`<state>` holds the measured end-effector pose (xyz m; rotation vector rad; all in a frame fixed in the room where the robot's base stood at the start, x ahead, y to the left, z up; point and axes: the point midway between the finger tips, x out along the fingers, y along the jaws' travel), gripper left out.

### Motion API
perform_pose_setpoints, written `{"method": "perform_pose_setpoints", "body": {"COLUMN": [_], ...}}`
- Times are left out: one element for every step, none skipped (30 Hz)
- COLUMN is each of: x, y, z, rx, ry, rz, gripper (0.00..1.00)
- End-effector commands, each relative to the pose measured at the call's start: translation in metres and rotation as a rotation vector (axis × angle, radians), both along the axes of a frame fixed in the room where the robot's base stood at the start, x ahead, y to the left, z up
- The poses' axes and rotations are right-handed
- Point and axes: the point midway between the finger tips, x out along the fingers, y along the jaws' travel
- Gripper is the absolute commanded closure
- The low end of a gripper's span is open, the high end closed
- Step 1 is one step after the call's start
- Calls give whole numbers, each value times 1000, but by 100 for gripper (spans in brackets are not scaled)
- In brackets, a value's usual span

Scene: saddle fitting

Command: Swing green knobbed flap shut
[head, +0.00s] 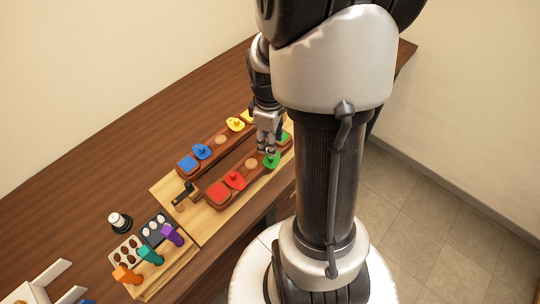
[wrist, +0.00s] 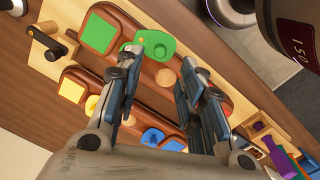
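The green knobbed flap (wrist: 155,41) lies beside the green square (wrist: 98,33) on a wooden block, swung aside and not over the square. In the head view, the flap (head: 271,161) is at the near right block, partly below my gripper. My gripper (wrist: 161,60) is open and empty. In the wrist view, its fingertips are just below the flap, with one finger overlapping its left lower edge and the other off to the right. Whether a finger touches the flap or its knob cannot be told. In the head view, my gripper (head: 268,148) hangs just above the flap, its fingertips hard to make out.
A red flap (head: 235,180), a blue flap (head: 202,151) and a yellow flap (head: 236,124) sit on the two blocks. A black-handled crank (head: 184,193) stands at the board's left. A rack with coloured handles (head: 150,255) is nearer. The table is clear at upper left.

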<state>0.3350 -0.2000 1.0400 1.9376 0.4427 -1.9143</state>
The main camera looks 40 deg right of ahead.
Motion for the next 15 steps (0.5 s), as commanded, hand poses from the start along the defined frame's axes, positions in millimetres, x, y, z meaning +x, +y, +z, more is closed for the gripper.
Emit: {"method": "perform_pose_setpoints", "body": {"x": [-1, -1, -1, 0, 0, 0, 0, 0, 1, 1, 1, 1, 1, 1, 1], "y": [0, 0, 0, -1, -1, -1, -2, -2, -2, -2, -2, -3, -3, -3, -3], "z": [-16, -22, -30, -36, -41, -48, -52, -56, -60, -63, -66, -68, -70, -71, -72], "rx": [3, 3, 3, 3, 2, 3, 2, 1, 2, 1, 0, 0, 0, 0, 0], "ry": [5, 4, 5, 4, 3, 4, 3, 3, 3, 2, 1, 1, 1, 1, 1], "rz": [0, 0, 0, 0, 0, 0, 0, 0, 0, 0, 0, 0, 0, 0, 0], "gripper": [64, 64, 64, 64, 64, 64, 64, 64, 64, 64, 64, 64, 64, 64, 64]}}
